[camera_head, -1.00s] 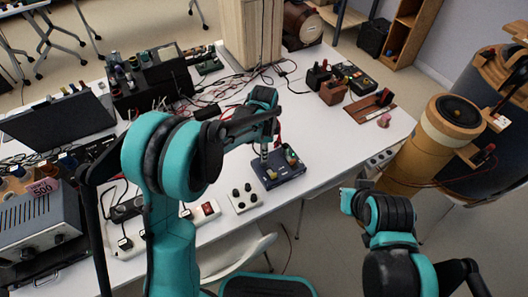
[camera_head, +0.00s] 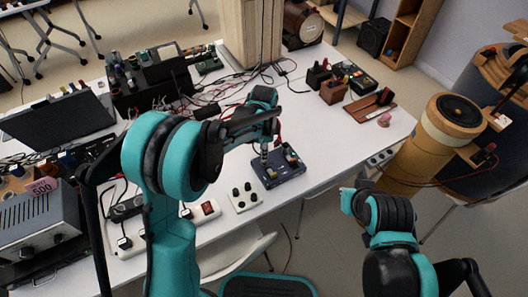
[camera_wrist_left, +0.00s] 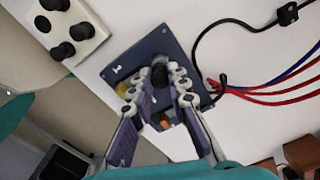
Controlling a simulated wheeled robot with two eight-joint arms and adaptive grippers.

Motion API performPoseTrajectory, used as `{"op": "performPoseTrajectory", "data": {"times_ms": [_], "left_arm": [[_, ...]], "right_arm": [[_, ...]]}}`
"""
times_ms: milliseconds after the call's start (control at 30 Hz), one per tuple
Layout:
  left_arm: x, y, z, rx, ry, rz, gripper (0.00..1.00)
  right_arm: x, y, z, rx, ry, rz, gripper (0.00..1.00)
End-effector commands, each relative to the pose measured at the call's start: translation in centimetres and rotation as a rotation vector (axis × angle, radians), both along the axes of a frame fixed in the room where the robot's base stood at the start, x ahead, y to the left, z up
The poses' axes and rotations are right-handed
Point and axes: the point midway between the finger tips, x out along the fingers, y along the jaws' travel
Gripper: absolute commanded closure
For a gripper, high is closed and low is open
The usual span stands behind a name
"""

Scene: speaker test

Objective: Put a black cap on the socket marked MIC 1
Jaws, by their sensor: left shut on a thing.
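A dark blue box (camera_head: 290,176) with sockets and coloured parts lies near the table's front edge. It also shows in the left wrist view (camera_wrist_left: 128,62), with a white mark like a 1 on its face. My left gripper (camera_head: 265,153) is over the box, fingers pointing down. In the left wrist view its fingers (camera_wrist_left: 160,84) are shut on a black cap (camera_wrist_left: 159,74) at the box's face. The fingers hide the socket beneath, so I cannot tell whether the cap is seated. A white holder (camera_head: 236,206) with several black caps stands left of the box.
Red and blue cables (camera_wrist_left: 262,92) run beside the box. A power strip (camera_head: 205,212), a grey amplifier (camera_head: 38,222) and a laptop (camera_head: 60,122) lie to the left. A speaker cylinder (camera_head: 440,135) stands at the right. The table right of the box is largely clear.

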Motion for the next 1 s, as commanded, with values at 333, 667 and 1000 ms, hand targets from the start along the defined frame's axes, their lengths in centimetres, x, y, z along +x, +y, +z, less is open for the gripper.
{"op": "performPoseTrajectory", "data": {"times_ms": [333,667,1000], "left_arm": [[0.0,0.0,-0.3,0.0,0.0,0.0,0.96],[0.0,0.0,-0.9,0.0,0.0,0.0,0.96],[0.0,0.0,-1.5,0.0,0.0,0.0,0.96]], "right_arm": [[0.0,0.0,-0.2,0.0,0.0,0.0,1.0],[0.0,0.0,-0.7,0.0,0.0,0.0,1.0],[0.0,0.0,-1.1,0.0,0.0,0.0,1.0]]}}
